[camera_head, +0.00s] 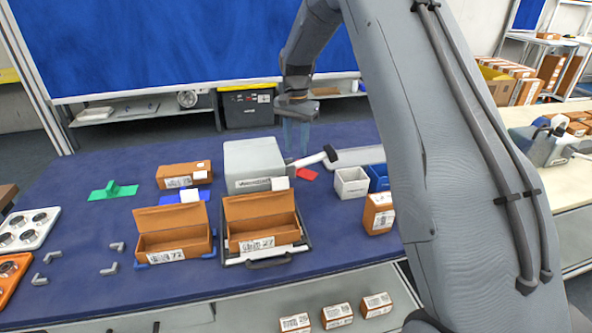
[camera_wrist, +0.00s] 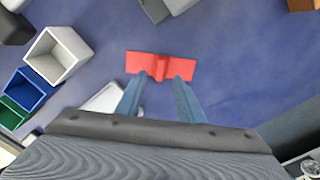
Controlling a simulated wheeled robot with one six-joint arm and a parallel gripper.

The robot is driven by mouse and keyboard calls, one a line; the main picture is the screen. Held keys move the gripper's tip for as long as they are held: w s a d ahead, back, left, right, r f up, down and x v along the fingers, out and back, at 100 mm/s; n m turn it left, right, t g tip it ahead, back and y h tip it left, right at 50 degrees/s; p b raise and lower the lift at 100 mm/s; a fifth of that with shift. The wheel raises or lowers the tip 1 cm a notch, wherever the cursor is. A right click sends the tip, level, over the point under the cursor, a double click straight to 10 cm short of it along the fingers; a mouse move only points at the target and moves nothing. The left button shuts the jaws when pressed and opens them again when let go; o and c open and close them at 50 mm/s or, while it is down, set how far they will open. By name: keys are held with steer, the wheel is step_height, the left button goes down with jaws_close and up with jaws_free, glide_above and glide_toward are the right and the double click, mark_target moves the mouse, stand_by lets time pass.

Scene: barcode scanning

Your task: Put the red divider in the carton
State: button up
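The red divider (camera_head: 307,174) lies on the blue table right of the grey machine. In the wrist view the red divider (camera_wrist: 148,62) shows a flat plate with a raised middle fin. My gripper (camera_head: 297,148) points down above the table near it. In the wrist view my gripper (camera_wrist: 160,77) is open and empty, its fingertips to either side of the fin; I cannot tell the remaining height. Two open cartons stand at the front: a left carton (camera_head: 172,241) marked 72 and a right carton (camera_head: 262,231) marked 27, on a grey-framed stand.
A grey machine (camera_head: 252,160) stands behind the right carton, with a white-and-black handheld device (camera_head: 315,159) beside the divider. White (camera_head: 351,183) and blue (camera_head: 379,176) bins and a closed box (camera_head: 379,214) stand to the right. A green divider (camera_head: 113,190) lies at left.

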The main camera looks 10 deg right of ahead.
steer(key=shift+f+p, duration=1.35)
steer(key=shift+f, duration=1.45)
jaws_close()
